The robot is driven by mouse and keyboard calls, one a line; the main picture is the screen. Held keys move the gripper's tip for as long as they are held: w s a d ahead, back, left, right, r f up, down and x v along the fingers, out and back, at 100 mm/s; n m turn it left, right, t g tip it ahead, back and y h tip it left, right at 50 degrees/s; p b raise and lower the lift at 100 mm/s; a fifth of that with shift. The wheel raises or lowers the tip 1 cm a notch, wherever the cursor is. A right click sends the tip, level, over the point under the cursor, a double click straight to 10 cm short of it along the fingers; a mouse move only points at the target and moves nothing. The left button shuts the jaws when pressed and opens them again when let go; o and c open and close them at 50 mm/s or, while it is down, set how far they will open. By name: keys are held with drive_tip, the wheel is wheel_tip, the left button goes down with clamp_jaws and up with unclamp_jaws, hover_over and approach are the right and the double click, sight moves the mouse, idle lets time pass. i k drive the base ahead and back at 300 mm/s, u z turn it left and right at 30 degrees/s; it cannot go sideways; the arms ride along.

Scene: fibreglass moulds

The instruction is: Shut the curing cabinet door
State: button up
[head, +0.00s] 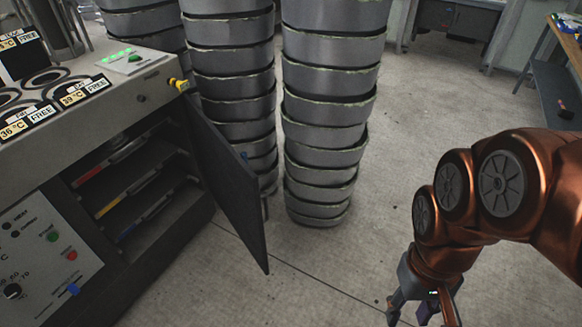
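The curing cabinet (60,178) stands at the left in the head view. Its dark door (232,190) is hinged at the cabinet's right front edge and stands wide open, swung out to the right. Shelves with coloured-edged trays (125,185) show inside the opening. My gripper (425,312) is at the bottom right, pointing down, well apart from the door. Its fingers are partly cut off by the frame's lower edge, and a gap shows between them. Nothing is seen held.
Tall stacks of grey metal buckets (325,105) stand close behind the door. Bare concrete floor (310,270) lies between the door and my gripper. A bench (560,95) stands at the far right, and a desk (455,22) at the back.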

sight(234, 186)
drive_tip(key=z, duration=1)
drive_tip(key=i, duration=1.7)
drive_tip(key=u, duration=2.7)
drive_tip(key=k, duration=0.7)
drive_tip(key=u, duration=1.05)
drive_tip(key=i, duration=0.5)
drive_tip(key=u, duration=0.05)
